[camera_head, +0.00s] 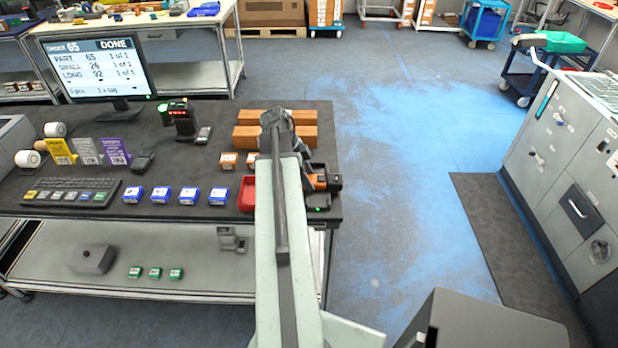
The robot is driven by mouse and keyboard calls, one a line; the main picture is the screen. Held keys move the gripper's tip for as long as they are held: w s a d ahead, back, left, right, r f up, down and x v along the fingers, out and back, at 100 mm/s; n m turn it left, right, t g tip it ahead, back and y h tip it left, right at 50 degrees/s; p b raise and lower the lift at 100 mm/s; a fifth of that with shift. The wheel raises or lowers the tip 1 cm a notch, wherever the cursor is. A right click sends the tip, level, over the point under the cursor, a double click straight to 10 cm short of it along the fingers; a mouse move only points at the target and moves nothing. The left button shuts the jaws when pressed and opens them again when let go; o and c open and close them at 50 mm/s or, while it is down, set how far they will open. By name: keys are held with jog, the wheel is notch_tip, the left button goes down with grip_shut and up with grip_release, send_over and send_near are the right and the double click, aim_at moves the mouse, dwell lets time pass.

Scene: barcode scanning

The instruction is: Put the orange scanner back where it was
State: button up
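The orange scanner (319,182), orange and black, is near the right end of the dark workbench, just right of my arm. Its left part is hidden behind the arm. A black base with a green light (317,202) is directly below it in the picture; I cannot tell whether the scanner rests in it. My arm reaches forward over the bench, and its dark wrist end (278,122) shows in front of the brown boxes. The fingers are hidden by the arm, so I cannot tell whether they are open or touch the scanner.
A red tray (246,193) is left of my arm, with several blue boxes (188,195) further left. Long brown boxes (250,137) lie behind. A black device on a stand (184,122) is left of them. The monitor (97,68) reads DONE. Open floor (410,170) is at right.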

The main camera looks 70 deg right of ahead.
jog(key=shift+o, duration=0.2)
jog(key=p+v, duration=1.1)
jog(key=v, duration=0.1)
jog(key=shift+r, duration=0.15)
jog(key=shift+w+a, duration=0.1)
